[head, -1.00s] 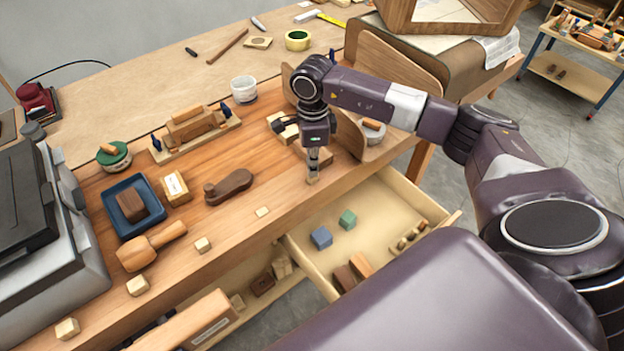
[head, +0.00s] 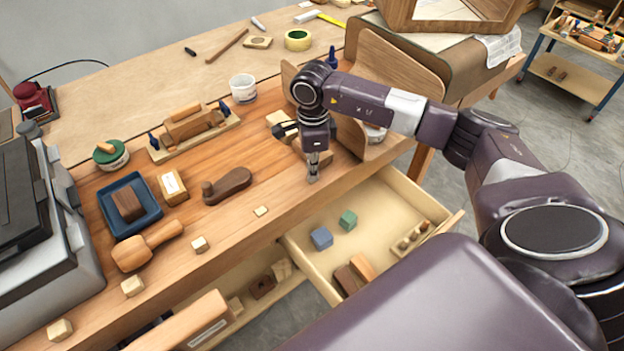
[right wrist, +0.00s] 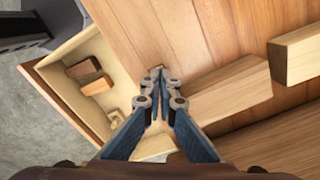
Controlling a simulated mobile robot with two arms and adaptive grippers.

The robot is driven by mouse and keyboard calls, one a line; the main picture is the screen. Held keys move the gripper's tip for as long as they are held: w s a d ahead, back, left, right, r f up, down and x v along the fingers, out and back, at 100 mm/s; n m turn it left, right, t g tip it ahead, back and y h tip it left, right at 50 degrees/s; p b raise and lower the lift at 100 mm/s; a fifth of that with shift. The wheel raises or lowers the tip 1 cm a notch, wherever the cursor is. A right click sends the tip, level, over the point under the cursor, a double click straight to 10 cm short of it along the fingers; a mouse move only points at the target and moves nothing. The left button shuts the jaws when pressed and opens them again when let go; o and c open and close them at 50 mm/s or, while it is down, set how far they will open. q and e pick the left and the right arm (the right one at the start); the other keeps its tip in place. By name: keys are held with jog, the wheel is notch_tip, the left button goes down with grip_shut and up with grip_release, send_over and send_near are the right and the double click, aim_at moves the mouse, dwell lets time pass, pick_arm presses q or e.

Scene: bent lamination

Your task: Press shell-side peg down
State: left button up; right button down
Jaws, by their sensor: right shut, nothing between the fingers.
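My right gripper (head: 313,180) points straight down just above the bench top near its front edge, beside the open drawer. Its fingers are closed together and empty; the right wrist view shows the closed tips (right wrist: 157,72) over the bare wood. The bent wooden shell (head: 398,65) stands behind my right arm, partly hidden by it. A pale wooden block (right wrist: 232,92) lies right beside the fingers in the wrist view, with another block (right wrist: 296,55) beyond it. I cannot make out the shell-side peg for certain in either view. My left gripper is not in view.
A mallet (head: 147,245), a blue tray (head: 108,212), a dark wooden tool (head: 228,186) and a white cup (head: 243,88) stand on the bench to the left.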

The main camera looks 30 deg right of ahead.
jog(key=shift+s+f, duration=0.1)
jog(key=shift+f, duration=0.3)
jog(key=shift+r, duration=0.15)
notch_tip(320, 180, up, 8)
jog(key=p, duration=0.4)
dwell(0.6)
dwell(1.0)
